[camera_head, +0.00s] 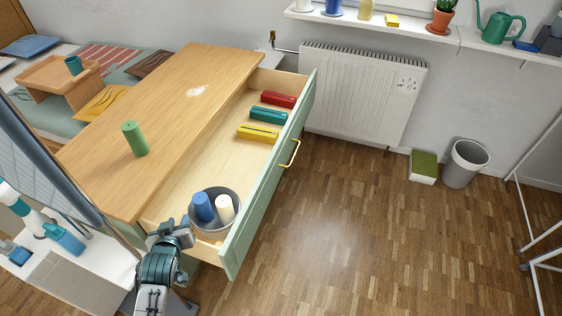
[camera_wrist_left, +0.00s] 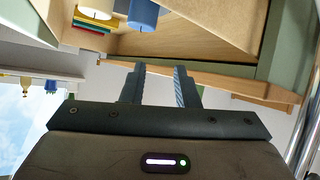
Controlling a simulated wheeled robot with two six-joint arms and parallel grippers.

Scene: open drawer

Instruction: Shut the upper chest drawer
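The upper drawer (camera_head: 215,158) of the wooden-topped chest (camera_head: 165,110) is pulled out. Its green front panel (camera_head: 262,205) carries a yellow handle (camera_head: 290,153). Inside lie red (camera_head: 279,99), teal (camera_head: 268,114) and yellow (camera_head: 258,133) blocks, and a grey round bowl (camera_head: 213,232) holding blue and white cylinders. My left gripper (camera_head: 180,232) is at the drawer's near end, beside the bowl and away from the handle. In the left wrist view its fingers (camera_wrist_left: 161,85) are apart with nothing between them; the drawer is behind them. Whether it touches the drawer I cannot tell. My right gripper is not in view.
A green cylinder (camera_head: 135,139) stands on the chest top. A radiator (camera_head: 362,91) is on the wall behind. A bin (camera_head: 464,163) and a green-topped box (camera_head: 424,167) stand at the right. The floor (camera_head: 350,225) before the drawer front is clear.

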